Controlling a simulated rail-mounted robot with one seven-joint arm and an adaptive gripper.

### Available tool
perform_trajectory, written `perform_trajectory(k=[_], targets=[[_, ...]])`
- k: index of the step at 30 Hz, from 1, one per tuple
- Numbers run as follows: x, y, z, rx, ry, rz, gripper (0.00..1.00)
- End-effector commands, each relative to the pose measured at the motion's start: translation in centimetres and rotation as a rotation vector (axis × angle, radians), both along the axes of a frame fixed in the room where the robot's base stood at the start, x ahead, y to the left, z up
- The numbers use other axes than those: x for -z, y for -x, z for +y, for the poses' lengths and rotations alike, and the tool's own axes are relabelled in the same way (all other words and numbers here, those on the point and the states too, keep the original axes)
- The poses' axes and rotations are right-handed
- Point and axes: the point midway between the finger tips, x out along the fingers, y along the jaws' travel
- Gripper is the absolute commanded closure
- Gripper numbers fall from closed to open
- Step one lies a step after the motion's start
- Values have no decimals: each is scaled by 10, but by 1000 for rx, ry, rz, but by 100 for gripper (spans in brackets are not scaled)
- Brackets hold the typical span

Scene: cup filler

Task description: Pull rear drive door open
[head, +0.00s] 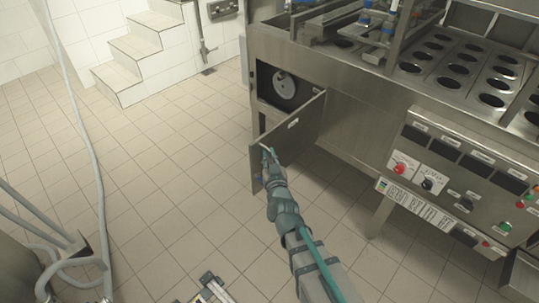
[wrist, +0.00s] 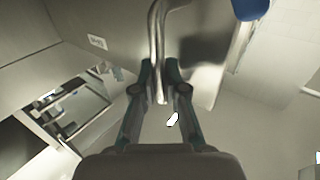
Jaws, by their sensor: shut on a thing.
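The rear drive door (head: 289,139) is a flat steel panel on the near left end of the cup filler. In the head view it stands swung out from the machine, and the opening (head: 290,88) behind it shows a round light disc (head: 284,85). My gripper (head: 268,156) is at the door's outer edge. In the wrist view the gripper (wrist: 160,85) is shut on a bent metal handle (wrist: 157,40) of the door. The door panel (wrist: 205,50) fills the top middle of that view. The exact finger contact is small and dark.
The machine's control panel (head: 450,170) with knobs and a red switch is at the right. A machine leg (head: 382,214) stands below it. Tiled floor (head: 170,160) left of the door is clear. A grey hose (head: 85,150) and white steps (head: 135,55) are farther left.

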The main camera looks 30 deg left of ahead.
Motion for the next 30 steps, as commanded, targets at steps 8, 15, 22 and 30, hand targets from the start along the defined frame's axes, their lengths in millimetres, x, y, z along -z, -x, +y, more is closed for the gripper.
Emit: perform_trajectory(k=[8, 15, 22, 30], targets=[[0, 0, 0, -2, -1, 4, 100], [0, 0, 0, -2, -1, 4, 100], [0, 0, 0, -2, 0, 3, 63], [0, -1, 0, -1, 1, 1, 63]])
